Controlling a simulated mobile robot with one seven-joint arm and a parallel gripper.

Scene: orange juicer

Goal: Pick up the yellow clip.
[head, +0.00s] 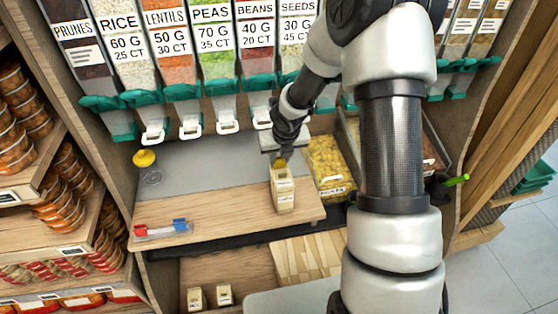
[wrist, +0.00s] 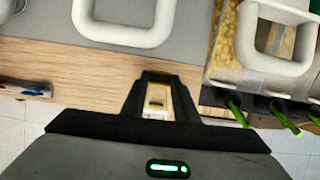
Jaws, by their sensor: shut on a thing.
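My gripper (head: 281,155) is at the front of the wooden counter, pointing down, with its fingers closed on the yellow clip (head: 281,162). The clip is small and mostly hidden by the fingers. It is at the top of a pale, open-topped packet (head: 284,190) with a printed label, directly under my gripper. I cannot tell whether the packet stands on the counter or is lifted. In the wrist view, the fingers (wrist: 157,82) come close together at the middle, with part of the packet (wrist: 155,108) between them.
A clear tray with red and blue clips (head: 162,229) lies at the counter's front left. A yellow round-topped object (head: 144,158) stands at back left. Dispensers (head: 215,50) line the back. A bin of yellow pasta (head: 328,165) is close on the right. Two small packets (head: 209,295) are below.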

